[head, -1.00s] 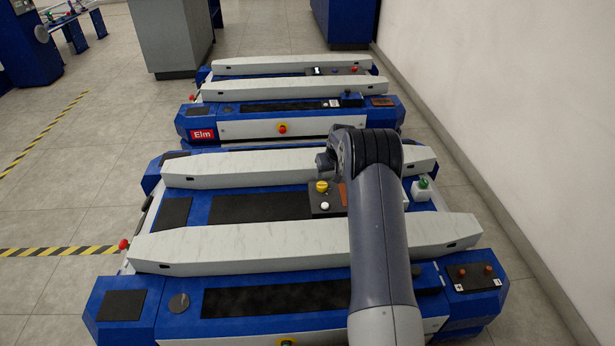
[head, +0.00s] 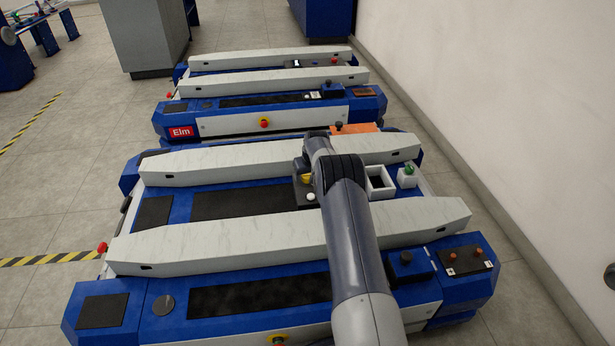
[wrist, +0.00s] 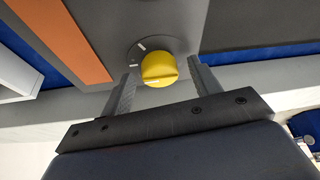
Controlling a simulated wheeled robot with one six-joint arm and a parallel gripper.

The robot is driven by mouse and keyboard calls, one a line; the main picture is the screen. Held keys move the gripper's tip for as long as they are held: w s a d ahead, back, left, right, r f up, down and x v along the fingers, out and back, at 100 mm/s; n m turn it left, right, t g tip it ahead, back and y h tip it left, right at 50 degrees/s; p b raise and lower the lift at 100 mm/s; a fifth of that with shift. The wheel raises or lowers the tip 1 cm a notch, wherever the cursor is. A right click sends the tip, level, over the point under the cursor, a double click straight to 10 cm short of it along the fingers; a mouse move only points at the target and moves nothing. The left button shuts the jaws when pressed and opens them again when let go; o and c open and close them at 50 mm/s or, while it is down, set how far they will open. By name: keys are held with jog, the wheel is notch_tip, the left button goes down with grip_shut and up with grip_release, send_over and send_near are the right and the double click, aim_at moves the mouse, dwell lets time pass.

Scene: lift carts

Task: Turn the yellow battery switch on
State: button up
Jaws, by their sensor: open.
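The yellow battery switch (wrist: 158,68) is a round knob on a grey panel (wrist: 188,15), with short white marks beside it on the plate. In the wrist view it sits between the two fingers of my gripper (wrist: 161,72), near their tips. The fingers are open, with a gap visible on each side of the knob. In the head view the yellow switch (head: 307,178) shows at the left edge of my arm, on the panel between the pale rails of the near cart. My arm hides part of it, and the fingers are hidden there.
Pale rails (head: 270,240) run along both sides of the panel. A white button (head: 310,196), a white open box (head: 380,181) and a green-topped white box (head: 406,177) are close by. A wall (head: 500,120) is on the right.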

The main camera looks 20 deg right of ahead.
jog(key=c, duration=1)
jog(key=shift+m, duration=0.4)
jog(key=m, duration=0.2)
jog(key=m+h+b, duration=0.1)
jog(key=m+h, duration=0.1)
jog(key=m, duration=0.1)
jog(key=shift+w+a+f+m+b, duration=0.1)
jog(key=shift+w+a+m+b, duration=0.05)
jog(key=shift+a+m+b, duration=0.2)
jog(key=shift+m+g+h+b, duration=0.55)
jog(key=shift+m+g+h, duration=0.05)
jog(key=shift+m, duration=0.65)
jog(key=shift+w+m+g+h+b, duration=0.1)
jog(key=shift+m+g+h+b, duration=0.35)
jog(key=shift+m, duration=1.15)
